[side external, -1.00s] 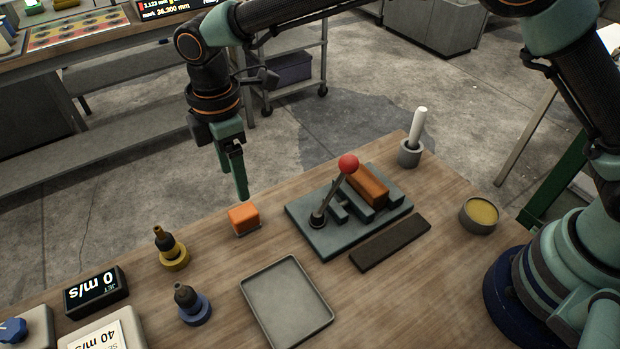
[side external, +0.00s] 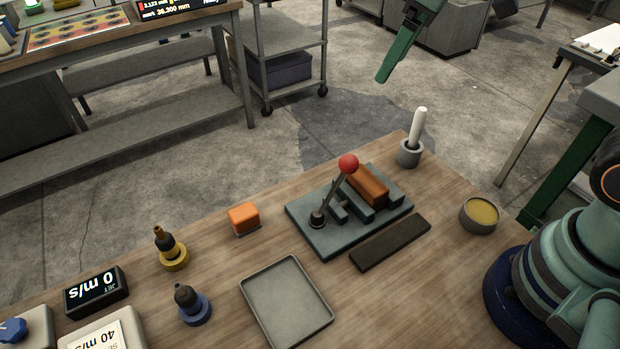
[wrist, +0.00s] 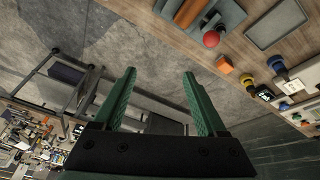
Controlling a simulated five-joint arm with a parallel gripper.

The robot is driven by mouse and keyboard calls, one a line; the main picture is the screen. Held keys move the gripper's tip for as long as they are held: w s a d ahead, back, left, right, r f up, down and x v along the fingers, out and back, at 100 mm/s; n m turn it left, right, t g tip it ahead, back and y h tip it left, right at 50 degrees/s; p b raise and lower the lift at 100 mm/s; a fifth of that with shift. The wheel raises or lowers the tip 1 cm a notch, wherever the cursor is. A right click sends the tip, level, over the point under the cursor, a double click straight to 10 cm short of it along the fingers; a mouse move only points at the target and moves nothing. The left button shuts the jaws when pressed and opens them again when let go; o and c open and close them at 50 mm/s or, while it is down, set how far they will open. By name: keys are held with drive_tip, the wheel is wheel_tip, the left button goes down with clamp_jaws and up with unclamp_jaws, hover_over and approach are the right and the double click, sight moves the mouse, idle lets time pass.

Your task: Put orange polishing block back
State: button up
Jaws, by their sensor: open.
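The orange polishing block (side external: 244,216) sits near the far edge of the wooden bench, on what looks like a thin grey base. It also shows in the wrist view (wrist: 224,64). My gripper (side external: 384,77) is high up and beyond the bench at the top of the side view, well apart from the block. In the wrist view its two green fingers (wrist: 158,72) are spread with nothing between them. In the side view only part of the gripper shows.
A grey fixture (side external: 325,238) holds a brown-orange bar (side external: 368,186) and a red-knobbed lever (side external: 348,164). Around it are a dark strip (side external: 390,243), an empty tray (side external: 287,300), a white-handled tool (side external: 419,128), a round tin (side external: 479,214) and two nozzles (side external: 172,250) (side external: 191,304).

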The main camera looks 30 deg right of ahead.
drive_tip(key=s+d+f+m+t, duration=0.1)
drive_tip(key=s+d+f+m, duration=0.1)
drive_tip(key=s+d+m, duration=0.3)
drive_tip(key=shift+s+d+t+h, duration=0.35)
drive_tip(key=shift+s+d, duration=0.5)
drive_tip(key=shift+d, duration=0.3)
drive_tip(key=shift+r, duration=0.1)
